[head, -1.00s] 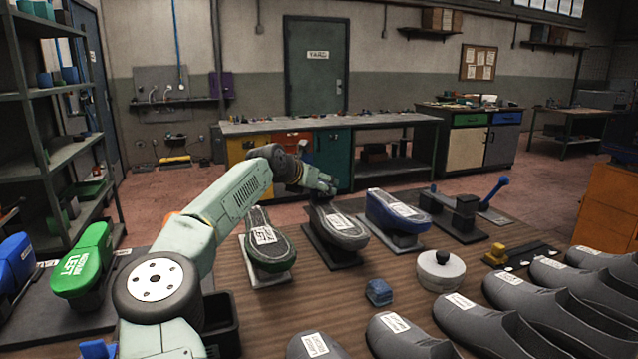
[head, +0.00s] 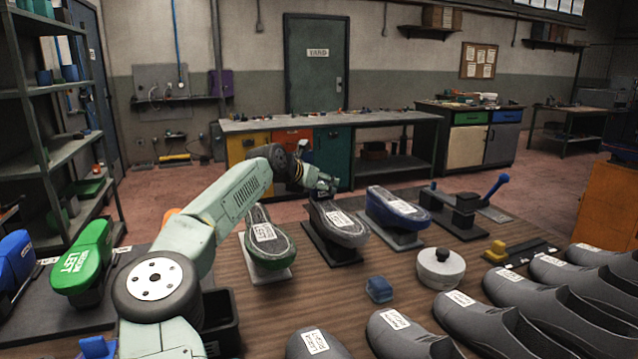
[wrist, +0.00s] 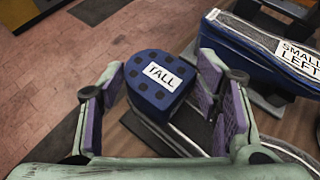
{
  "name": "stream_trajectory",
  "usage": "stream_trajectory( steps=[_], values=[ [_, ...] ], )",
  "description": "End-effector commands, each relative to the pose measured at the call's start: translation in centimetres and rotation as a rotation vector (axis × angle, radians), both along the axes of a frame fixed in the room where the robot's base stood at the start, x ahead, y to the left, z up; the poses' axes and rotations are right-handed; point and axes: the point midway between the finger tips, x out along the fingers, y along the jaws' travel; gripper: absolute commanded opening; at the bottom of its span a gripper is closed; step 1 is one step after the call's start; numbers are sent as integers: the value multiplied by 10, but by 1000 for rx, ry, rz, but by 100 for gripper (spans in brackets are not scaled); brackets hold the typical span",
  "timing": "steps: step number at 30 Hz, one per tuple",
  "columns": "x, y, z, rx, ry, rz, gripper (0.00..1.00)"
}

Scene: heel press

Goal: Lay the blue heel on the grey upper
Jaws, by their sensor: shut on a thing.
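My gripper (head: 322,184) is shut on a blue heel (wrist: 152,100) with a white TALL label and dark dots on its top. The heel sits between the purple finger pads in the wrist view; in the head view it is not clear. The grey upper (head: 341,224) lies sole up on a dark stand, between the green and blue uppers. My gripper is at its far end. In the wrist view the grey upper (wrist: 189,147) shows partly below the heel and fingers. I cannot tell whether heel and upper touch.
A blue upper (head: 394,208), labelled SMALL LEFT in the wrist view, stands close on the right. A green upper (head: 268,246) stands on the left. A small blue block (head: 379,289) and a round white pot (head: 440,268) are nearer. Several dark grey shoes (head: 408,335) fill the near right.

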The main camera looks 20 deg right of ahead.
Motion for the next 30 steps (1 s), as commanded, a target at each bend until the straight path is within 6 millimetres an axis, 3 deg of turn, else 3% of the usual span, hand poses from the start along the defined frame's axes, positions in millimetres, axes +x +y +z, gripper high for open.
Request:
stream_trajectory(
  steps=[14,15,25,30],
  values=[
    [0,0,-7,0,0,0,26],
    [0,0,-7,0,0,0,59],
    [0,0,-7,0,0,0,81],
    [0,0,-7,0,0,0,81]
  ],
)
